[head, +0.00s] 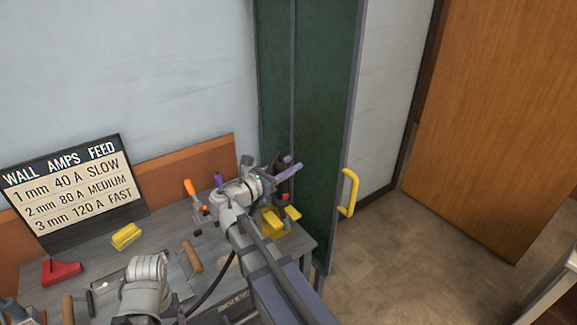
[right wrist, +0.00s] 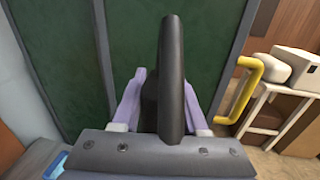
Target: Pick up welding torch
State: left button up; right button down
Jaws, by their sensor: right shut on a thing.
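The welding torch, dark with a bit of red, shows at the far right end of the workbench in the head view (head: 284,196). In the right wrist view its black body (right wrist: 172,80) stands up between the lilac fingers. My right gripper (head: 284,172) is shut on the torch, above the bench's right end and close to the green curtain. Part of the torch is hidden by the gripper. A grey-white part of my other arm shows at the bottom of the head view, but my left gripper's fingers do not show.
The grey workbench (head: 90,248) holds yellow blocks (head: 127,236), a red piece (head: 62,272), an orange-handled tool (head: 190,188) and a sign (head: 75,190). A green screen (head: 320,120) with a yellow handle (head: 349,192) stands close right. Open floor (head: 410,250) lies beyond, before a wooden door (head: 500,110).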

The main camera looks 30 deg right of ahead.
pick_arm(q)
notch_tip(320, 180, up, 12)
jog(key=p, duration=1.1)
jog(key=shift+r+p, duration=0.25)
jog(key=shift+p, duration=0.05)
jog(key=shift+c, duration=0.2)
